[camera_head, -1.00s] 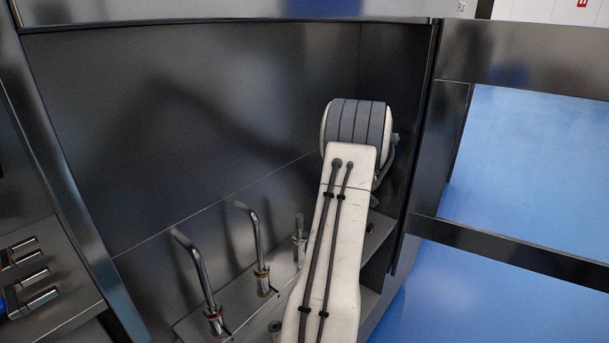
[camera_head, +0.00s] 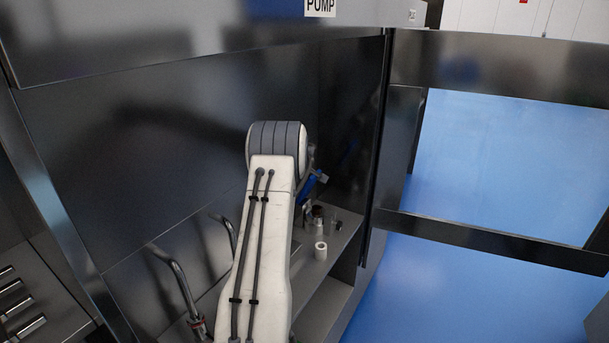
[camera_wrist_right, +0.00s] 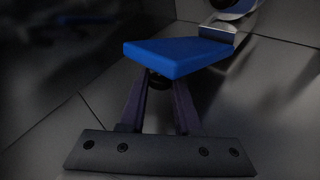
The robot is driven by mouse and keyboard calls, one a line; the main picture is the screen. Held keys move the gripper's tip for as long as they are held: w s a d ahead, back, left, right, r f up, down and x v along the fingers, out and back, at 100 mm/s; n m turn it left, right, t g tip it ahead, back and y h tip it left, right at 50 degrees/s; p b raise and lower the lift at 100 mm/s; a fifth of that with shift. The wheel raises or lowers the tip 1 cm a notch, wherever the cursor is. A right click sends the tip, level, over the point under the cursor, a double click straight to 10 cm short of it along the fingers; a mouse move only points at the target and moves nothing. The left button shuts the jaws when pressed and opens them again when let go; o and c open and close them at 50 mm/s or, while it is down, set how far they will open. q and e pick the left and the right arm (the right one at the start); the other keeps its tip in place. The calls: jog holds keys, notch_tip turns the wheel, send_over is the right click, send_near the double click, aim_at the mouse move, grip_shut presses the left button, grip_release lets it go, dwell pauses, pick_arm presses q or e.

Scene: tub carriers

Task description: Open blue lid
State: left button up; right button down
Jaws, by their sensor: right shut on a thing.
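In the right wrist view the blue lid (camera_wrist_right: 178,52) is a flat blue slab with a metal bracket at its far right end. My right gripper (camera_wrist_right: 160,88) is shut on it, its two dark fingers reaching up under the near end, where a dark round part shows between them. The fingertips are partly hidden by the slab. In the head view a small blue piece (camera_head: 312,186) shows just right of my white arm, which hides most of the gripper. My left gripper is not in view.
Bent metal taps (camera_head: 178,275) stand left of my arm in the dark cabinet recess. A white cylinder (camera_head: 321,251) and small fittings stand on the ledge to the right. A dark frame (camera_head: 490,235) borders the recess, with open blue floor (camera_head: 510,160) beyond.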

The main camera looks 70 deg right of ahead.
jog(key=c, duration=0.6)
grip_release()
jog(key=shift+a+r, duration=0.2)
jog(key=shift+a, duration=0.1)
jog(key=shift+b+v, duration=1.3)
jog(key=shift+v, duration=3.6)
